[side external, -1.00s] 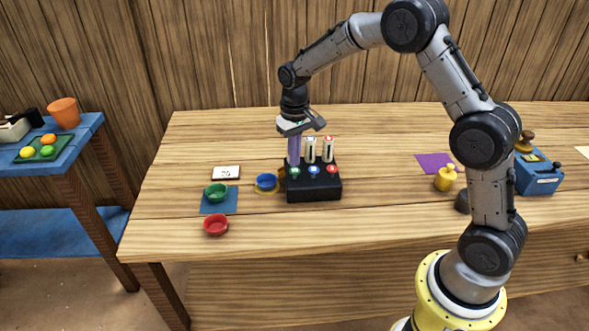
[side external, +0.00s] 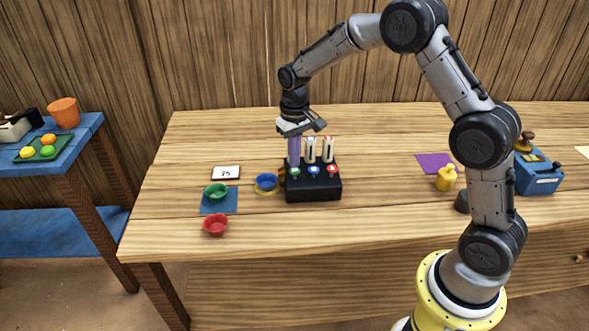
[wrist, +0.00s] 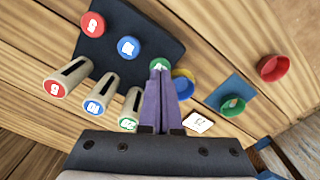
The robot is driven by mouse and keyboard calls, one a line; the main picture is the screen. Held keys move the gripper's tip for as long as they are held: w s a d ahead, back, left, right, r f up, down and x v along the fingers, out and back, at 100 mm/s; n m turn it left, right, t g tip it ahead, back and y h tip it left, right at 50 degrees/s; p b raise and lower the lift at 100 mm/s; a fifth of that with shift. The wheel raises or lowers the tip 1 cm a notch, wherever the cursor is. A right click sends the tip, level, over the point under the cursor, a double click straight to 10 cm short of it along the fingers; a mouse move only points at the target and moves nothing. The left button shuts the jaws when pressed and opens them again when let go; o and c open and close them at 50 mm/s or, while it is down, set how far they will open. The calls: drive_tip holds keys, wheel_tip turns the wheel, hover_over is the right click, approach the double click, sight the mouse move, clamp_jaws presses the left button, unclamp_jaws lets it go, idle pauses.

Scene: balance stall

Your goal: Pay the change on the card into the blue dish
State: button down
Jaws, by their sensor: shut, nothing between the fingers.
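A small white card (side external: 227,173) lies left of the dispenser; its dark figures look like 75, and it also shows in the wrist view (wrist: 198,123). The blue dish (side external: 266,182) sits on a yellow round base beside the black dispenser (side external: 314,192). The dispenser has a green button (side external: 295,173), a blue button (side external: 314,171) and a red button (side external: 332,169), with upright numbered tubes (side external: 328,150) behind them. My gripper (side external: 294,163) is shut and empty, its purple fingers pointing down at the green button. In the wrist view the fingertips (wrist: 160,72) meet the green button's edge; I cannot tell whether they press it.
A green dish (side external: 215,191) on a blue mat and a red dish (side external: 215,225) stand at the left. A yellow weight (side external: 446,178), a purple mat (side external: 434,162) and a blue box (side external: 539,177) are at the right. The table's middle right is clear.

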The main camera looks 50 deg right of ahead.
drive_tip(key=shift+f, duration=1.2)
drive_tip(key=shift+r, duration=1.35)
